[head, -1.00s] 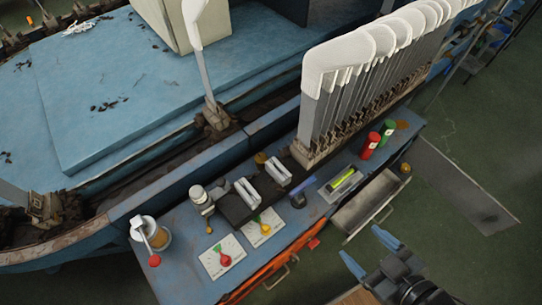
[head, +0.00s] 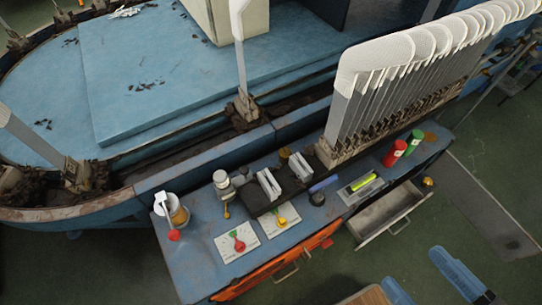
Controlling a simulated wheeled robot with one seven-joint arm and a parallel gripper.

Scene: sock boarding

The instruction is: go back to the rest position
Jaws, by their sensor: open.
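My gripper (head: 428,284) shows at the bottom right of the head view. Its two blue fingers are spread wide apart with nothing between them. It is clear of the blue workbench (head: 190,262), over the floor side in front of the open drawer (head: 388,217). The rest of the arm is cut off by the lower edge of the picture.
A row of upright boards with white socks (head: 395,68) stands at the bench's back right. Red (head: 394,153) and green (head: 413,142) cylinders stand near the drawer. A wooden surface (head: 367,297) lies left of my gripper. Green floor (head: 486,152) is open at the right.

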